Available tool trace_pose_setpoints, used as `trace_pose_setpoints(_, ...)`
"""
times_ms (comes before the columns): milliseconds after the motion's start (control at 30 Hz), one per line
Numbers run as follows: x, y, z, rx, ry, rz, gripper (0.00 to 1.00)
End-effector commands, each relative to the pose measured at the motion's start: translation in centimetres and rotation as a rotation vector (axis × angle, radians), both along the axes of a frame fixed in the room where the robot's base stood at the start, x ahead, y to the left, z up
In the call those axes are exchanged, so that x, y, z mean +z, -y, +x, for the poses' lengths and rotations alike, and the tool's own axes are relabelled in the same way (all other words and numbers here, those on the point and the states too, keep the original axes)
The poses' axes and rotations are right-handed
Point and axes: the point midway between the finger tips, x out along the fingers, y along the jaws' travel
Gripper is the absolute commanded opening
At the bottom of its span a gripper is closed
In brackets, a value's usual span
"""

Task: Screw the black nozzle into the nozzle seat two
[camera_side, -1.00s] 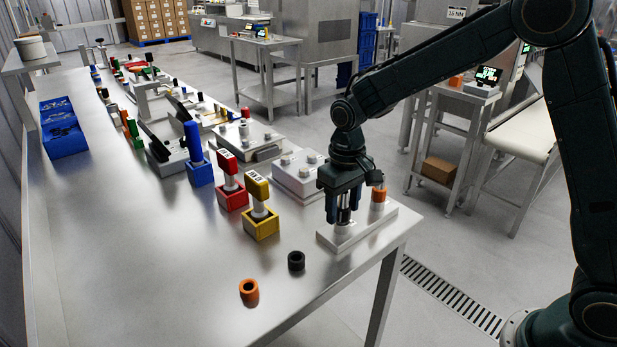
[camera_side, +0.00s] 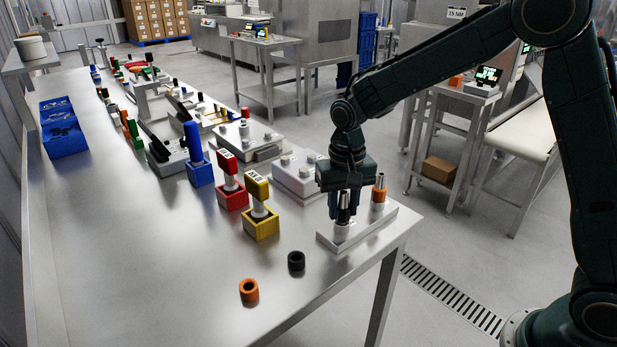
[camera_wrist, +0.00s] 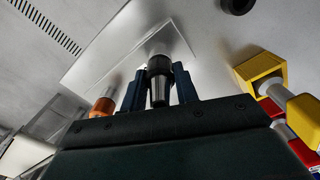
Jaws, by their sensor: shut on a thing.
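The black nozzle (camera_side: 343,210) stands upright over the front seat (camera_side: 341,232) of the pale seat plate (camera_side: 375,230). My gripper (camera_side: 343,212) points straight down and is shut on the black nozzle. In the wrist view, the black nozzle (camera_wrist: 159,80) with its grey tip sits between my two blue fingers (camera_wrist: 159,90). Whether its thread is fully seated cannot be told. An orange nozzle (camera_side: 379,190) with a metal tip stands upright on the other seat of the plate.
A loose black ring (camera_side: 296,261) and an orange ring (camera_side: 249,291) lie on the steel table (camera_side: 180,270). Yellow (camera_side: 261,222), red (camera_side: 232,195) and blue (camera_side: 200,172) blocks with upright tools stand to the left. A grey plate (camera_side: 298,178) lies behind.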

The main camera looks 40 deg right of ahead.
Motion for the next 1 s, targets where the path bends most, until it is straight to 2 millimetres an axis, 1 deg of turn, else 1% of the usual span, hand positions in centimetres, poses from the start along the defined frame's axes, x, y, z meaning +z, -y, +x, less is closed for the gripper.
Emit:
trace_pose_setpoints(700, -0.06, 0.00, 0.01, -0.533, 0.000, 0.000, 0.06)
trace_pose_setpoints(800, -0.06, 0.00, 0.01, -0.565, 0.000, 0.000, 0.06)
trace_pose_setpoints(1000, -0.06, 0.00, 0.01, -0.572, 0.000, 0.000, 0.06)
